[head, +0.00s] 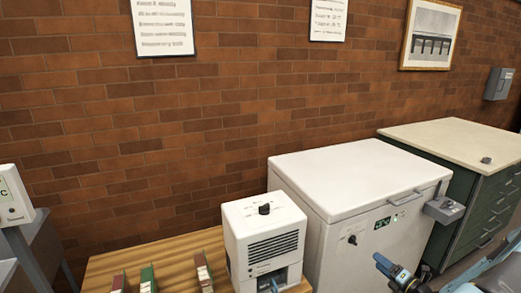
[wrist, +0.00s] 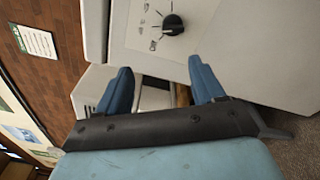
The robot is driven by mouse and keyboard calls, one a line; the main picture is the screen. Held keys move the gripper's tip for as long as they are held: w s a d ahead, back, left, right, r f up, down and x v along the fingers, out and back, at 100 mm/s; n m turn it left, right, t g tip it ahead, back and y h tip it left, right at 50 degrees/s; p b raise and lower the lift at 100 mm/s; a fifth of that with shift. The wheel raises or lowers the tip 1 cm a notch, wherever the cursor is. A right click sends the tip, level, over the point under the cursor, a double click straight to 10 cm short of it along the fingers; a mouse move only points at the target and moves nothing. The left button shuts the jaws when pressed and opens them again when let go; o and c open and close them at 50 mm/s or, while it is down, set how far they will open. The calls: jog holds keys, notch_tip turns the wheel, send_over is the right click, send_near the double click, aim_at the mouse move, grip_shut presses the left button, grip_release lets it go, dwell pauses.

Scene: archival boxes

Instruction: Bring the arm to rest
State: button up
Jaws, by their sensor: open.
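My gripper (wrist: 160,88) shows in the wrist view with its two blue fingers apart and nothing between them. Beyond the fingers are pale cabinet surfaces and a panel with a black knob (wrist: 173,25). In the head view, part of my blue arm (head: 400,275) enters at the lower right, in front of the white chest unit.
A white chest unit (head: 345,175) stands at the centre right. A small white device with a black knob (head: 262,235) is left of it. A wooden table (head: 160,262) bears several upright boxes (head: 148,279). A green drawer cabinet (head: 487,205) stands at the right. A brick wall runs behind.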

jog(key=s+a+r+n+g+y, duration=0.1)
jog(key=s+a+r+n+g, duration=0.1)
jog(key=a+r+n+g, duration=0.95)
jog(key=s+a+r+n+g+y, duration=0.15)
jog(key=a+r+n+g, duration=0.25)
jog(key=a+r+n, duration=0.8)
jog(key=s+r+n+t+h, duration=0.2)
jog(key=s+r+n+h, duration=0.3)
jog(key=s+r+n, duration=0.3)
jog(key=s+a+r+n+t+h, duration=0.1)
jog(key=s+r+n+t+h, duration=0.1)
jog(key=s+r+n+h, duration=0.3)
jog(key=s+r+n, duration=0.4)
jog(key=r+n, duration=0.2)
jog(key=r, duration=0.4)
jog(key=shift+s+a, duration=0.15)
jog(key=shift+s, duration=0.15)
jog(key=shift+s+r+n+t, duration=0.45)
jog(key=shift+r, duration=0.05)
jog(key=shift+c, duration=0.3)
